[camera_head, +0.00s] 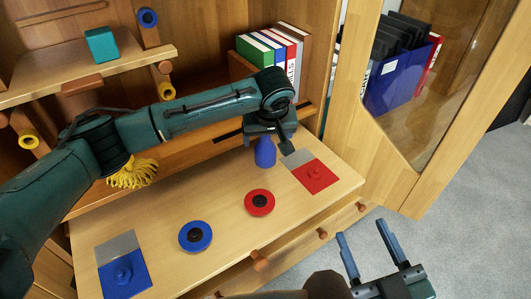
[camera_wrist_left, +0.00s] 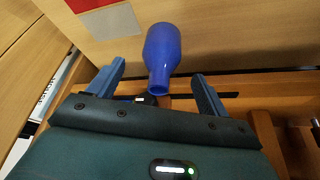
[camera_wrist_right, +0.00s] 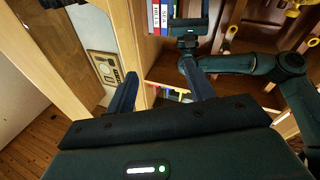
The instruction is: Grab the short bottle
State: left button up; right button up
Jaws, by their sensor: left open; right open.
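The short blue bottle (camera_head: 265,152) stands on the wooden desk surface, beside the red-and-grey panel. In the left wrist view the bottle (camera_wrist_left: 162,50) shows between and ahead of the two fingers, with its narrow neck toward the gripper. My left gripper (camera_head: 268,138) is open, just above and behind the bottle, and partly hides it in the head view. No contact with the fingers is visible. My right gripper (camera_head: 361,229) is open and empty, out in front of the desk at the lower right.
A red disc (camera_head: 260,202) and a blue disc (camera_head: 195,236) lie on the desk. A red panel (camera_head: 315,177) and a blue panel (camera_head: 124,277) sit at its ends. Books (camera_head: 282,50) stand behind my left gripper. A glazed door (camera_head: 405,150) stands open at right.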

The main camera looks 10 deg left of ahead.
aim_at(266, 146)
pick_arm(q)
jog(key=b+x, duration=0.2)
jog(key=x, duration=0.3)
jog(key=shift+s+f, duration=0.1)
jog(key=shift+s, duration=0.1)
jog(key=shift+c, duration=0.6)
jog(key=c, duration=1.1)
